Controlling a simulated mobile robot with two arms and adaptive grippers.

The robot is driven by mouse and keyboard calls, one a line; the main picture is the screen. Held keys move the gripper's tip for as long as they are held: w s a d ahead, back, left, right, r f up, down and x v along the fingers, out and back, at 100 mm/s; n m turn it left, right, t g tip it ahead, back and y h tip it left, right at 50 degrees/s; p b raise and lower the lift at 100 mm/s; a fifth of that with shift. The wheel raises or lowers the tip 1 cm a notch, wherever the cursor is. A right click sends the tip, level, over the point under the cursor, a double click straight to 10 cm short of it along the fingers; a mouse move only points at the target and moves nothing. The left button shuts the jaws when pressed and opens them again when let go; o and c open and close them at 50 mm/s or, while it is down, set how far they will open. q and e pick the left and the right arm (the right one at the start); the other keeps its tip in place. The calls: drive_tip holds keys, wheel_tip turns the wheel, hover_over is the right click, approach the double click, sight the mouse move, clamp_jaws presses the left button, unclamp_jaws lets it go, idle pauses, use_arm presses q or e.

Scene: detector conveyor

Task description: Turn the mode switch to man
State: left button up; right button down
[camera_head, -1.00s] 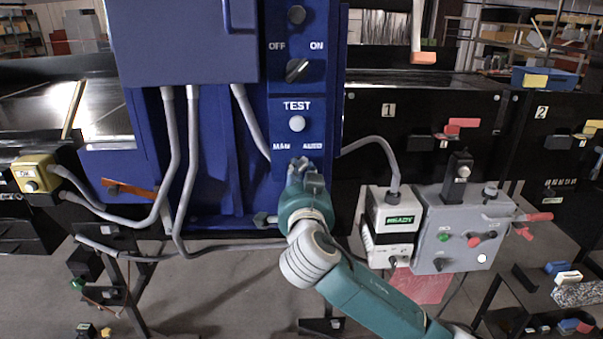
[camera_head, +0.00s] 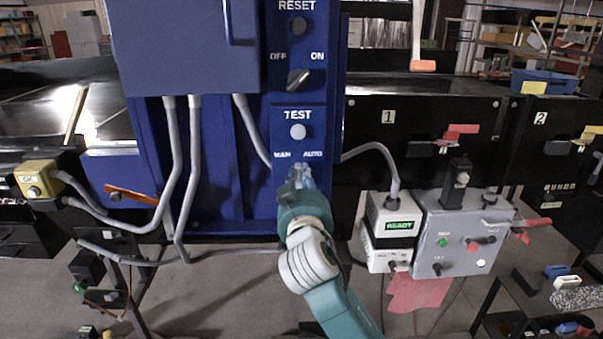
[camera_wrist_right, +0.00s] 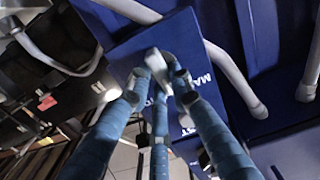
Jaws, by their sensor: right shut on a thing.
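The blue control panel (camera_head: 318,215) carries the MAN and AUTO labels below the TEST button (camera_head: 298,131). The mode switch is mostly hidden behind my right gripper (camera_head: 299,174) in the head view, just below and between these labels. In the right wrist view, the light grey switch knob (camera_wrist_right: 157,63) shows between the fingertips of my right gripper (camera_wrist_right: 158,72). The fingers are closed around the knob, beside the white MAN lettering. The knob's exact pointing direction is hard to tell. My left gripper is not in view.
Above are the OFF/ON knob (camera_head: 297,80) and RESET button (camera_head: 297,27). Grey conduits (camera_head: 195,180) run down on the left. A white READY box (camera_head: 392,245) and a grey control box (camera_head: 462,240) stand to the right of my arm.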

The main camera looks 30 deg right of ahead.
drive_tip(key=n+p, duration=0.1)
drive_tip(key=n, duration=0.1)
drive_tip(key=n+p, duration=0.1)
drive_tip(key=n, duration=0.1)
drive_tip(key=shift+w+a+r+n+p, duration=0.1)
drive_tip(key=shift+r+n+p, duration=0.05)
drive_tip(key=shift+n+p, duration=0.2)
drive_tip(key=shift+a+n+p, duration=0.1)
drive_tip(key=shift+n+p, duration=1.1)
drive_tip(key=shift+n, duration=0.75)
drive_tip(key=c, duration=1.5)
unclamp_jaws()
drive_tip(key=shift+c, duration=0.2)
drive_tip(key=v, duration=1.2)
